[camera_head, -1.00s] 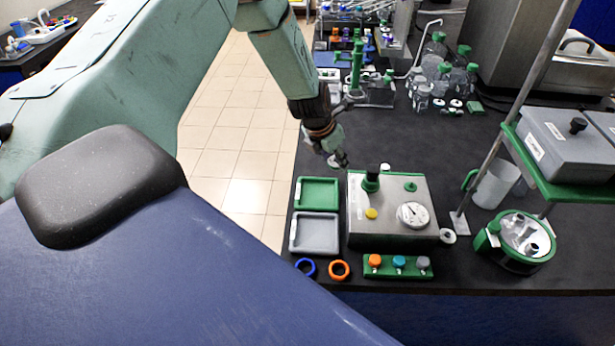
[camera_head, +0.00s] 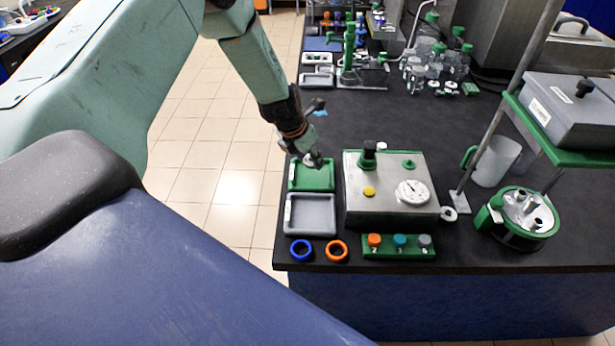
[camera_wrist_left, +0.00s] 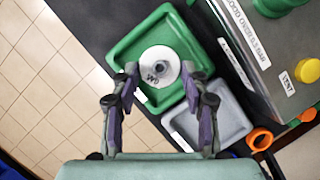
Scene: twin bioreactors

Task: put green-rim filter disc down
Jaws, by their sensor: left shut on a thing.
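In the head view my left gripper (camera_head: 312,158) is at the back edge of the green tray (camera_head: 311,184), with the disc (camera_head: 306,159) partly hidden by the fingers. My right gripper is not in view.
A grey tray (camera_head: 310,228) sits in front of the green one. The steel box (camera_head: 383,209) with gauge and knobs stands close on the right. Blue (camera_head: 301,251) and orange (camera_head: 337,251) rings lie in front. The table's left edge is near the trays.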

